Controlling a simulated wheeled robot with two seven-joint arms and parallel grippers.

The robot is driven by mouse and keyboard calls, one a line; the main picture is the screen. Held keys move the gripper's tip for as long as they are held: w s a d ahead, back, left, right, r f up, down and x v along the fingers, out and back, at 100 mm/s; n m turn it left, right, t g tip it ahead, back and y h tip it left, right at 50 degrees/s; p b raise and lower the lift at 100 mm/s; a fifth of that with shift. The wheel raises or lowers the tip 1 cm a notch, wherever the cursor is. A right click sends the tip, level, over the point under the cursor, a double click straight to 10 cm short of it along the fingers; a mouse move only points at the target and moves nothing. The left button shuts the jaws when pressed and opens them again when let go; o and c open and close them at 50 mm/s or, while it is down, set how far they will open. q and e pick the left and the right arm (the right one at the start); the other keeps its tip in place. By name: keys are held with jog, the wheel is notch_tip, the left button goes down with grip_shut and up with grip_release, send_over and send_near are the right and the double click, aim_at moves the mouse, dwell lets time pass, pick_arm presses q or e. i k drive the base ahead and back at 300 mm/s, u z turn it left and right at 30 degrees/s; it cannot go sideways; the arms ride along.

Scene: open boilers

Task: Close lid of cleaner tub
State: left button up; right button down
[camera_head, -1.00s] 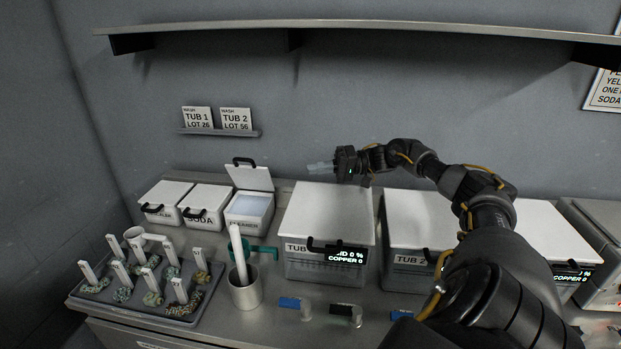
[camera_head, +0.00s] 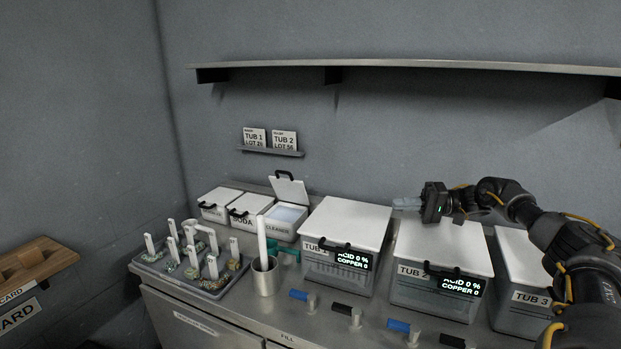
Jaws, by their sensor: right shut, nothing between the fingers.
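The cleaner tub (camera_head: 283,231) is a small white box at the back of the counter, third from the left in its row. Its white lid (camera_head: 288,190) stands raised and tilted back, with a black handle at its top edge, and the pale inside shows. My right gripper (camera_head: 407,203) is shut and empty. It is above the gap between Tub 1 and Tub 2, well to the right of the cleaner lid, fingers pointing left. My left gripper is not in view.
Large lidded Tub 1 (camera_head: 345,221) stands between the cleaner tub and my gripper. Soda tub (camera_head: 251,204) has its lid down. A metal cup (camera_head: 266,279) with a white stick and a tray (camera_head: 213,293) of tagged pieces are in front. A shelf (camera_head: 420,65) runs above.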

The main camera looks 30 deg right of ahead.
aim_at(291, 190)
jog(key=u, duration=0.1)
jog(key=i, duration=1.45)
jog(key=z, duration=0.3)
